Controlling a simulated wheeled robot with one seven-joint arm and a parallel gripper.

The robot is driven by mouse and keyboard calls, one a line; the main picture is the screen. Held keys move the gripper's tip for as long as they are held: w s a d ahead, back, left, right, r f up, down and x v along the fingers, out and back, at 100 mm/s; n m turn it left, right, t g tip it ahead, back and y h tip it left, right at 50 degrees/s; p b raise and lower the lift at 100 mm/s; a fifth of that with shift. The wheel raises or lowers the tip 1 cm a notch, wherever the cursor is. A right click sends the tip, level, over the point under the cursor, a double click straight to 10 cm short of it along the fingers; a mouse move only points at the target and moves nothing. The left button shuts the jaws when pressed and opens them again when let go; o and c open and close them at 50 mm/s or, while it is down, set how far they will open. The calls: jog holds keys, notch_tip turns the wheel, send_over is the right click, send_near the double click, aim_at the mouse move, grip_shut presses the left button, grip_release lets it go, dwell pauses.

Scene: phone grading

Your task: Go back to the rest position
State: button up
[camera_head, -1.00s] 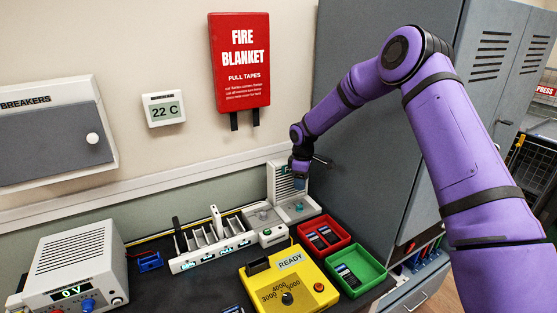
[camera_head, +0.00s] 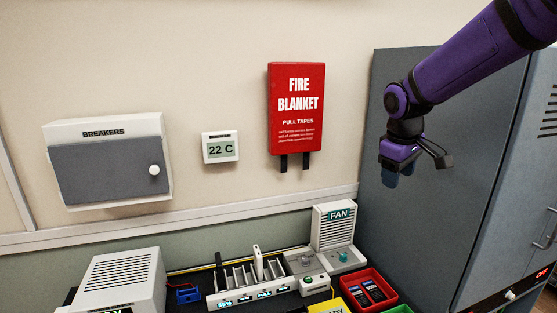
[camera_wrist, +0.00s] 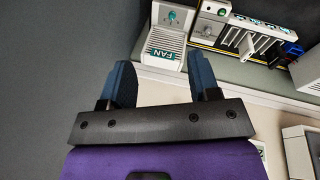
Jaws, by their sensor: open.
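My gripper (camera_head: 396,178) hangs at the upper right in the head view, in front of the grey cabinet and well above the bench. My purple arm comes in from the top right corner. In the wrist view my gripper (camera_wrist: 160,85) shows two blue fingers spread apart with nothing between them. The fan unit (camera_head: 335,230) stands on the bench below and to the left of my gripper. It also shows past the fingers in the wrist view (camera_wrist: 165,47).
The grey cabinet (camera_head: 420,230) stands close behind my gripper. A fire blanket box (camera_head: 296,108), a thermometer (camera_head: 220,147) and a breaker box (camera_head: 110,165) are on the wall. A slotted rack (camera_head: 250,285), a red bin (camera_head: 366,305) and a yellow device (camera_head: 330,308) are on the bench.

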jog(key=s+d+r+m+t, duration=0.1)
jog(key=s+r+m, duration=0.1)
jog(key=s, duration=1.2)
jog(key=s+d+r+m+t+y, duration=0.1)
jog(key=s+m, duration=0.4)
jog(key=s, duration=1)
notch_tip(320, 180, up, 2)
jog(key=shift+d+r+t, duration=0.2)
jog(key=shift+d+t, duration=0.2)
jog(key=shift+d, duration=0.05)
